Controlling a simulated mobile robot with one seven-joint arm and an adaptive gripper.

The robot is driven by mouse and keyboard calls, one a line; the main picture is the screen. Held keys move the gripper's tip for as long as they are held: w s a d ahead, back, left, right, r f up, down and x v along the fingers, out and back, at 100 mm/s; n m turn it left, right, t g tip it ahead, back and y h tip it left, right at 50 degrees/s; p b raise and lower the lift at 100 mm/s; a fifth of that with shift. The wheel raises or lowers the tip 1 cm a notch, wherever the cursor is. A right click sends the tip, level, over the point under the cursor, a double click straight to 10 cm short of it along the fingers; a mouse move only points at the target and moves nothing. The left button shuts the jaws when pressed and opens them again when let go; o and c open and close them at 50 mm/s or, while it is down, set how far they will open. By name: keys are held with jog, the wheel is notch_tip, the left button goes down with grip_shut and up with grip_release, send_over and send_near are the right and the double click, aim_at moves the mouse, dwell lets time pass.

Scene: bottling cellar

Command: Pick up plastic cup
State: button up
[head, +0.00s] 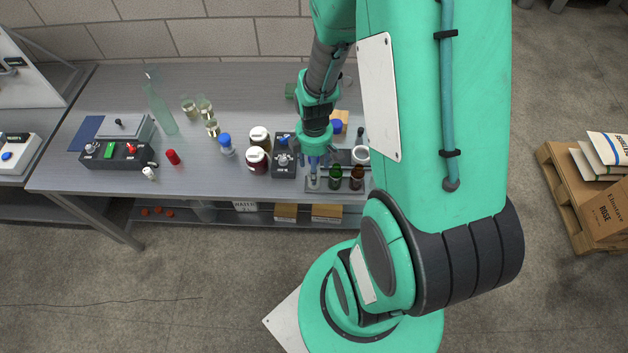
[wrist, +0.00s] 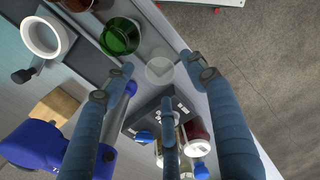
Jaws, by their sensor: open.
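A clear, pale plastic cup (wrist: 160,70) shows in the wrist view as a small translucent round shape on the grey bench. My gripper (wrist: 166,82) is open above it, with blue-grey fingers spread on either side and a third finger below it in the picture. I cannot tell whether any finger touches the cup. In the head view my gripper (head: 314,170) points down near the bench's front edge, left of the green bottle. The cup is not clearly made out there.
Close by in the wrist view are a green bottle (wrist: 120,37) and a white mug (wrist: 45,37). In the head view a brown bottle (head: 357,178), a black control box (head: 284,160) and jars (head: 257,161) crowd the gripper. The bench (head: 215,185) has free room at front left.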

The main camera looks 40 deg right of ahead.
jog(key=shift+f, duration=0.25)
jog(key=shift+f, duration=0.15)
jog(key=shift+f+b, duration=0.75)
jog(key=shift+f, duration=1.7)
jog(key=c, duration=1.1)
jog(key=o, duration=1.1)
jog(key=shift+r, duration=0.1)
notch_tip(320, 180, up, 14)
jog(key=p, duration=0.3)
jog(key=shift+f, duration=0.2)
